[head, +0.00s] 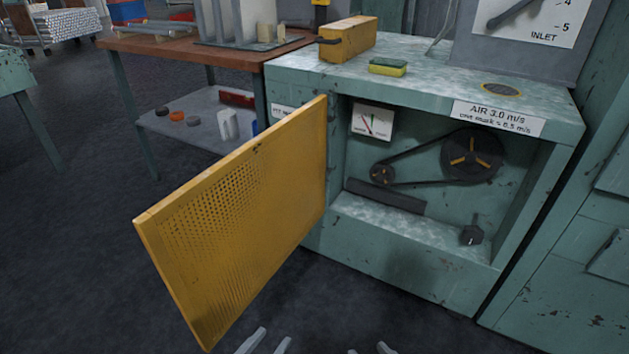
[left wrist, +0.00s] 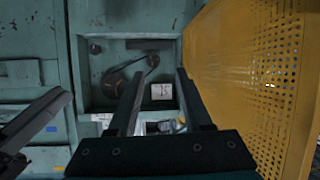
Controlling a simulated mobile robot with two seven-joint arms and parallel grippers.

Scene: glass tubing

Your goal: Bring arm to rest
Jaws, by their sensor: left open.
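My left gripper (head: 266,342) shows only its fingertips at the bottom edge of the head view, below the yellow door. In the left wrist view its two fingers (left wrist: 158,78) stand apart with nothing held between them, in front of the open cabinet. My right gripper (head: 369,349) shows two fingertips at the bottom edge of the head view, apart and with nothing seen between them. The rest of both grippers is outside the head view.
The perforated yellow door (head: 245,215) hangs wide open, close beside my left gripper. The green cabinet (head: 400,262) holds a belt and pulleys (head: 470,157), a gauge (head: 372,122) and a dark knob (head: 471,235). A yellow box (head: 347,40) and sponge (head: 388,67) lie on top.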

